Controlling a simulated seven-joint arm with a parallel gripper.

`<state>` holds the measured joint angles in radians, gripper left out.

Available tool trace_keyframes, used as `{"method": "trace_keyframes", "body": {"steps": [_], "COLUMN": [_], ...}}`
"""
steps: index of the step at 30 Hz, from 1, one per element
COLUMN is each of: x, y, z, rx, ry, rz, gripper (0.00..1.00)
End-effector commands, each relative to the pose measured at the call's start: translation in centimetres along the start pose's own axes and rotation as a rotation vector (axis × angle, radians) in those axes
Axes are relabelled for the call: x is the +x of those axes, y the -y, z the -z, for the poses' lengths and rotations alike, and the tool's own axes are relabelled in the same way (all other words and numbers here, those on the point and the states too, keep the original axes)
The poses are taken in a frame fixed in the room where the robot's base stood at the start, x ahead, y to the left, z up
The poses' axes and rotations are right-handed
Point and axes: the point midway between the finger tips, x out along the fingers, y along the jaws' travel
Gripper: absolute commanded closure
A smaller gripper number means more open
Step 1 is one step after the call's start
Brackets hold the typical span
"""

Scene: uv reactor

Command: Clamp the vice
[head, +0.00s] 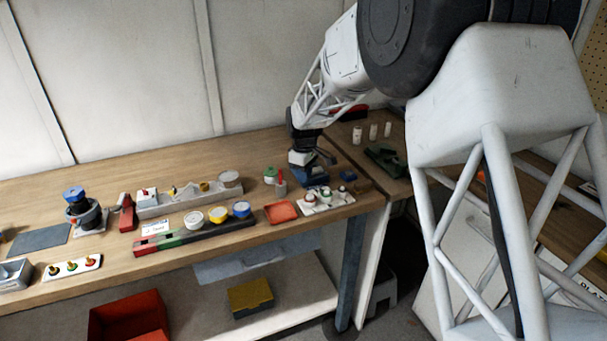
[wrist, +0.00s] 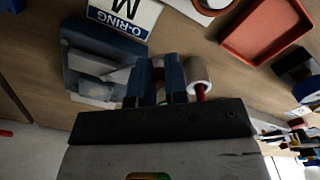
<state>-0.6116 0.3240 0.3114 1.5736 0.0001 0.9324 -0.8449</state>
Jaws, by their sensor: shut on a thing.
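The blue vice (head: 313,180) stands on the bench near its right end, below my gripper (head: 302,163). In the wrist view the vice's blue body (wrist: 82,48) with its grey metal parts lies at upper left. My gripper also shows in the wrist view (wrist: 156,68), its two blue fingers close together. It is shut on a small piece beside the vice, which looks like the vice's handle; the fingers mostly hide it. Whether the vice jaws are open or closed, or hold anything, I cannot tell.
A pale cylinder with a red stem (wrist: 200,75) is close beside the right finger. A red tray (head: 281,211), a white holder (head: 327,205) with small parts and a green device (head: 385,157) are nearby. An O-RING label (wrist: 122,16) lies beyond the vice.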

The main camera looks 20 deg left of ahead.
Motion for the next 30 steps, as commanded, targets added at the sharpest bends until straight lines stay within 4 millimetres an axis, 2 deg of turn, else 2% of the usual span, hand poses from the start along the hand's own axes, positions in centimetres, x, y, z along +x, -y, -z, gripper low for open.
{"method": "trace_keyframes", "body": {"steps": [3, 4, 9, 22, 30], "x": [0.0, 0.1, 0.1, -0.5, -3.1], "y": [0.1, 0.1, 0.1, 0.0, 0.0], "z": [0.0, 0.0, 0.0, 0.0, 0.0], "rx": [0.000, 0.000, 0.001, 0.001, 0.001], "ry": [0.001, 0.001, 0.001, 0.000, -0.001], "rz": [0.002, 0.002, 0.001, 0.000, -0.001], "gripper": [1.00, 0.84, 0.60, 0.60, 0.60]}}
